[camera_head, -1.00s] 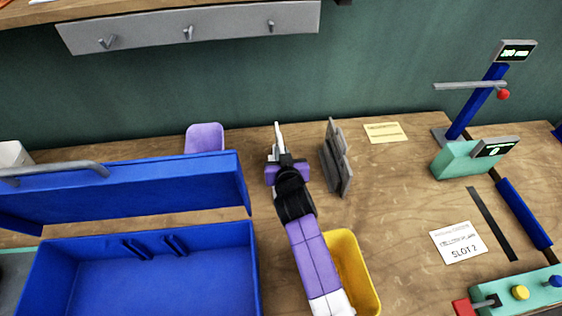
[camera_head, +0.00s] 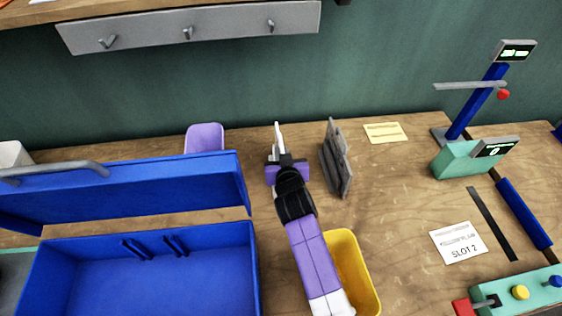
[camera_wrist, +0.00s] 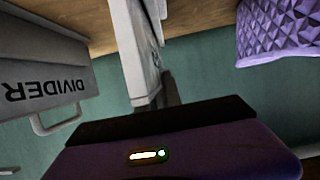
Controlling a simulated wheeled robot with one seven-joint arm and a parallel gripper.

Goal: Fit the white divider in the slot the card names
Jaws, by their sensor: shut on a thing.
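The white divider (camera_head: 278,132) stands up thin and pale at the tip of my gripper (camera_head: 277,155). My gripper is shut on it, over the table, left of a grey upright rack. In the wrist view the pale divider (camera_wrist: 130,50) runs upward from the jaws. Its lower part is hidden by the gripper. The card (camera_head: 458,243) lies at the right and reads SLOT 2; its smaller lines are hard to read. The open blue box (camera_head: 247,262) is at the lower left, with two dark-blue ribbed pieces (camera_head: 154,247) on its inner back wall.
The grey rack (camera_head: 336,160) stands close right of my gripper; a grey panel marked DIVIDER (camera_wrist: 40,90) shows in the wrist view. A purple cup (camera_head: 204,138) and yellow bin (camera_head: 352,262) are nearby. A teal device (camera_head: 460,158) stands right. The table between rack and card is clear.

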